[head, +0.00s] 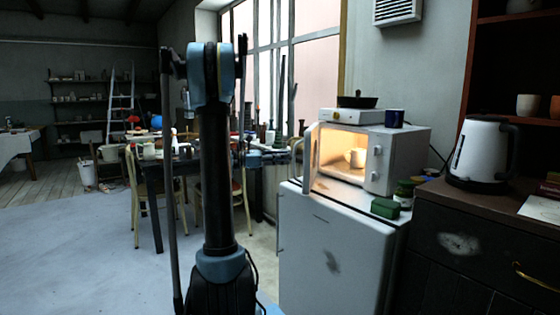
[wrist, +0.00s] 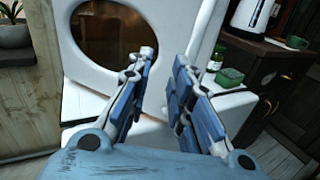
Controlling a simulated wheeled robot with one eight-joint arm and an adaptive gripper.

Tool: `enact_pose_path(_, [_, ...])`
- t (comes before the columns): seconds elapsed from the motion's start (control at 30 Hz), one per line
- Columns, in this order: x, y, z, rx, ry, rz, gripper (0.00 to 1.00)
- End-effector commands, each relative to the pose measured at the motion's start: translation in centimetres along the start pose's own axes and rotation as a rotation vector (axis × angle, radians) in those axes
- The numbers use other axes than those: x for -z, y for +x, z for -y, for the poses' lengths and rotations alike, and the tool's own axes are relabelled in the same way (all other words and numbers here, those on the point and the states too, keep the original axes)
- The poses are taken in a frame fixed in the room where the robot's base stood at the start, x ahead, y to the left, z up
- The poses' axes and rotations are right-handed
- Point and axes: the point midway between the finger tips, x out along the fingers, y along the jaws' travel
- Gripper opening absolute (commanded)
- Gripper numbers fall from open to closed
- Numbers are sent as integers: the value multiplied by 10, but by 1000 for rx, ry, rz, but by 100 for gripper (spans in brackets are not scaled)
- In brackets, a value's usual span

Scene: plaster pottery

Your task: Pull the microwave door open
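The white microwave (head: 400,155) stands on a small white fridge. Its door (head: 309,158) is swung open to the left, seen nearly edge-on in the head view. The lit inside shows a pale mug (head: 355,157). In the wrist view the white door (wrist: 88,72) with its dark, rounded window lies just beyond my fingers. My gripper (wrist: 160,75) is open, its two blue-padded fingers apart with nothing seen between them. In the head view my gripper (head: 283,157) is at the left of the open door. Whether a finger touches the door I cannot tell.
The fridge (head: 330,245) is below. A dark pan (head: 357,101) and a blue mug (head: 394,118) stand above the microwave. Green items (head: 385,208) lie on the fridge's right side. A white kettle (head: 482,152) stands on the dark cabinet. The floor at left is clear.

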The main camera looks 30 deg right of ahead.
Motion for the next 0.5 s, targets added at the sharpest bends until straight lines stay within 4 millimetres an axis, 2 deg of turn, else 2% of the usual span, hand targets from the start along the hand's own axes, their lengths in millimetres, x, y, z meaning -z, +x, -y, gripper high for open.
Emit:
enact_pose_path(0.17, [0,0,0,0,0,0,20])
enact_pose_path(0.2, [0,0,0,0,0,0,18])
enact_pose_path(0.3, [0,0,0,0,0,0,0])
enact_pose_path(0.47, [0,0,0,0,0,0,0])
enact_pose_path(0.5, [0,0,0,0,0,0,3])
